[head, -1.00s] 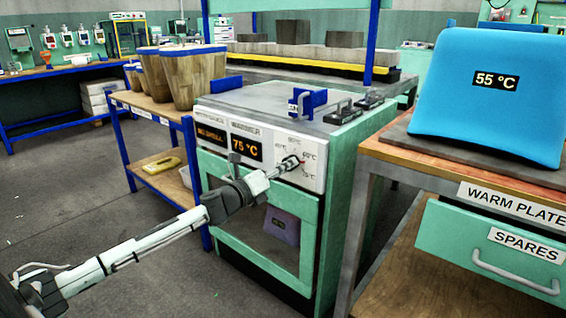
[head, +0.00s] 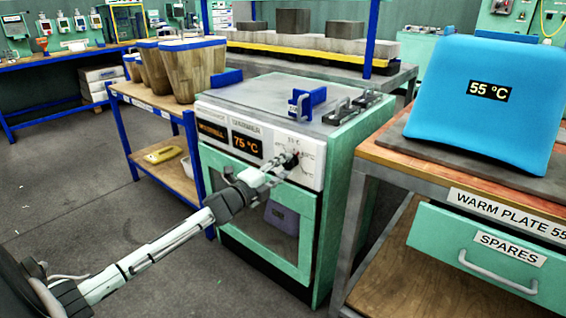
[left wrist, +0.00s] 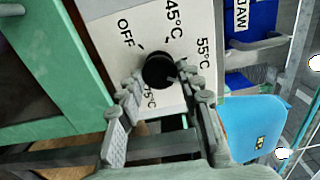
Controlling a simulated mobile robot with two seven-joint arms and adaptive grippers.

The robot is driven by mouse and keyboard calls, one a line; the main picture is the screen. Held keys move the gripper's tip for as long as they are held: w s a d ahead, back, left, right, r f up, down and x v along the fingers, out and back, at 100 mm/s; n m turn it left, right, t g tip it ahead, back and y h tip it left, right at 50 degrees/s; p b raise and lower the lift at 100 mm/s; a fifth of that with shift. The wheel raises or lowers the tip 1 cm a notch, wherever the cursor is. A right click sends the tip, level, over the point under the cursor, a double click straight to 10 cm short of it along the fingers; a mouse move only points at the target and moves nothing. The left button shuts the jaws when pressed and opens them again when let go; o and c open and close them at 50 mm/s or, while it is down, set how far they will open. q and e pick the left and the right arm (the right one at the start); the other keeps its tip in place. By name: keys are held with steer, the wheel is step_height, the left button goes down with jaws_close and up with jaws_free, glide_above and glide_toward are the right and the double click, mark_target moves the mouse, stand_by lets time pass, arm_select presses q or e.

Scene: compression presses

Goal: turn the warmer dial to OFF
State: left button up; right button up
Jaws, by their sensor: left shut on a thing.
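The warmer (head: 262,240) is a green and white oven-like unit, and its display (head: 246,143) reads 75 °C. Its black dial (head: 294,158) sits at the right of the white front panel. In the left wrist view the dial (left wrist: 158,70) is ringed by the labels OFF, 45 °C, 55 °C and 75 °C; its pointer is hard to make out. My left gripper (head: 284,164) reaches the panel from the left. Its fingers (left wrist: 161,82) are shut on the dial, one on each side, and partly cover the 75 °C label. My right gripper is out of view.
A blue cushion-like block (head: 495,120) marked 55 °C sits on the bench at right, above the SPARES drawer (head: 490,262). A blue clip-like part (head: 307,103) stands on the warmer's top.

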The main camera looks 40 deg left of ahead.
arm_select(q)
steer(key=n+p, duration=0.1)
steer(key=n, duration=0.1)
steer(key=n+p, duration=0.3)
steer(key=n, duration=0.1)
steer(key=shift+r, duration=0.25)
steer(key=n+p, duration=0.2)
steer(key=n, duration=0.3)
steer(key=shift+n, duration=0.4)
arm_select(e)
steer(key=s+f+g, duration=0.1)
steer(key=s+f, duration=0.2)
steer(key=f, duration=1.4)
arm_select(q)
steer(key=n, duration=1.6)
steer(key=shift+a+f, duration=0.15)
steer(key=shift+a, duration=0.05)
steer(key=shift+n+b, duration=0.35)
steer(key=shift+n, duration=1.05)
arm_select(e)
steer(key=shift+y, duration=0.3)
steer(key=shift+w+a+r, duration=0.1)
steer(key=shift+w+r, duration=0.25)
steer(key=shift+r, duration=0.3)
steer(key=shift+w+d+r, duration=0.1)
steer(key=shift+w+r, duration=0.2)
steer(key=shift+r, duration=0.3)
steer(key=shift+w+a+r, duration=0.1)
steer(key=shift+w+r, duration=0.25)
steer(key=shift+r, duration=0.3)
